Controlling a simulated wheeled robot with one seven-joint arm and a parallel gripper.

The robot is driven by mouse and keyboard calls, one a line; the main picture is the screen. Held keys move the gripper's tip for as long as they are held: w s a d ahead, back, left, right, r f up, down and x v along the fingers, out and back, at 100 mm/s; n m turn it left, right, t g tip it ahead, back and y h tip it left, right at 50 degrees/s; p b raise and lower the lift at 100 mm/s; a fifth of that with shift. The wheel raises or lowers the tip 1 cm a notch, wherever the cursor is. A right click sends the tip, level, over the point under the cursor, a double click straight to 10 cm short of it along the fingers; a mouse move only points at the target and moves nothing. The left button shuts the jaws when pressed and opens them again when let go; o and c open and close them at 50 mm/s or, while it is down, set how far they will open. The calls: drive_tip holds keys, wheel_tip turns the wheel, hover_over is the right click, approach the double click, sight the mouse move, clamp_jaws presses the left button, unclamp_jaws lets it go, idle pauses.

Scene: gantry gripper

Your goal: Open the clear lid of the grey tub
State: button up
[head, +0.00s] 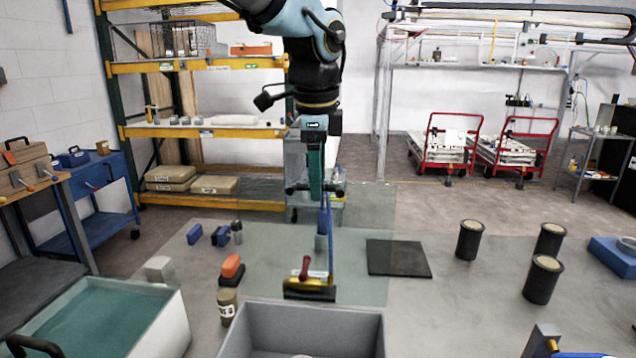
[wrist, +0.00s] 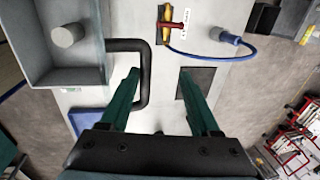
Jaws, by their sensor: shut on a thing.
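The grey tub (head: 372,322) stands open at the bottom middle of the head view. In the wrist view the tub (wrist: 40,75) shows a pale cylinder inside. The clear lid (head: 370,212) shows as a faint tinted pane standing up behind the tub's far rim, its edges hard to see. Its black U-shaped handle (wrist: 147,75) lies between my fingers in the wrist view, nearer the left one. My gripper (head: 316,190) is shut on this handle near the pane's upper edge. My green fingers (wrist: 160,73) are also in the wrist view. The exact contact is hard to see.
A dark mat (head: 398,257) and several black canisters (head: 470,240) are to the right. A pale bin (head: 165,320) stands at lower left. A shelf rack (head: 200,133) stands behind.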

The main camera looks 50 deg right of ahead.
wheel_tip(320, 180, up, 10)
drive_tip(key=s+a+b, duration=0.1)
drive_tip(key=b, duration=0.1)
drive_tip(key=shift+a+f, duration=0.25)
drive_tip(key=shift+a, duration=0.05)
idle(0.4)
